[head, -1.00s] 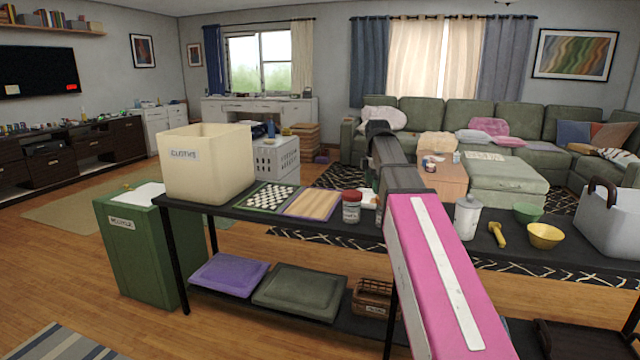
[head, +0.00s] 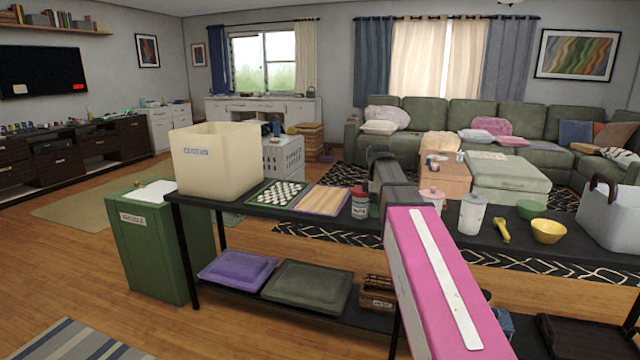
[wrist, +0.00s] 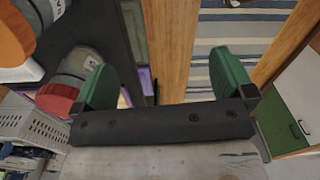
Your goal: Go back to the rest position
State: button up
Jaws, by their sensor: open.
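My gripper shows in the wrist view (wrist: 165,80), with its two green fingers wide apart and nothing between them. Below the gap are wood floor and a striped rug. In the head view my pink arm reaches forward over the black console table (head: 300,217); its dark far end is beside a jar with a red band (head: 360,203), and the fingers are hidden there. In the wrist view a grey jar with a red end (wrist: 62,92) appears beside the left finger; whether they touch cannot be told.
A cream cloths bin (head: 217,165), a checkered board (head: 276,195), a white canister (head: 472,212), a yellow bowl (head: 548,232) and a grey basket (head: 612,215) stand on the table. A green recycle bin (head: 155,250) stands at its left end. Floor at front left is clear around a striped rug (head: 70,342).

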jog(key=s+f+m, duration=0.8)
jog(key=s+f, duration=0.1)
jog(key=f, duration=0.6)
jog(key=s+f+m, duration=0.7)
jog(key=s+f, duration=0.3)
jog(key=f, duration=0.5)
jog(key=shift+s+m, duration=0.2)
jog(key=shift+m, duration=0.2)
